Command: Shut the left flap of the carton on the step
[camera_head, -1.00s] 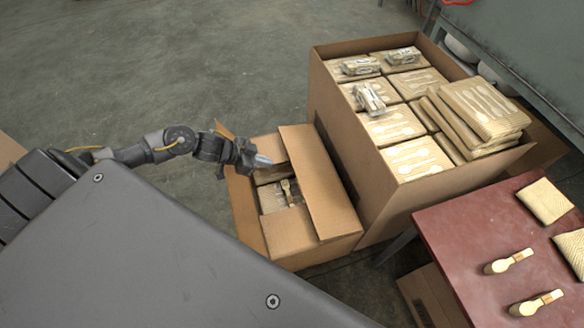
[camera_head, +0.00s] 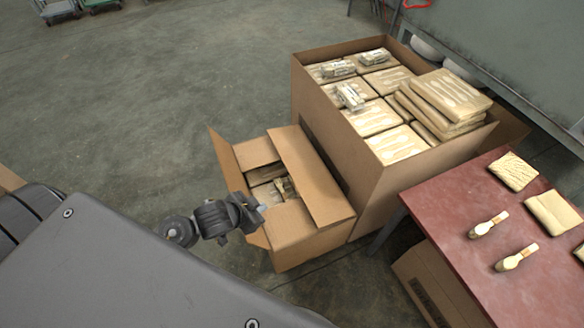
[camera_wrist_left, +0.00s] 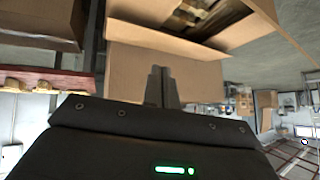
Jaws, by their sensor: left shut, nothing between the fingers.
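The small brown carton (camera_head: 300,245) stands left of a larger carton; what it rests on is hidden. Its left flap (camera_head: 227,160) stands up and leans outward to the left. Its right flap (camera_head: 312,175) lies partly over the opening. Wrapped packs and wooden spoons show inside. My left gripper (camera_head: 262,208) is shut and empty at the carton's near left corner, covering part of the left flap; contact cannot be told. In the left wrist view its shut fingers (camera_wrist_left: 163,86) show in front of the carton's brown wall (camera_wrist_left: 130,72). My right gripper is not in view.
The large open carton (camera_head: 350,190) of spoon packs stands close on the right. A red table (camera_head: 460,230) with spoons and packs is at the lower right. Another carton (camera_head: 425,280) sits below it. The floor (camera_head: 150,110) to the left is clear.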

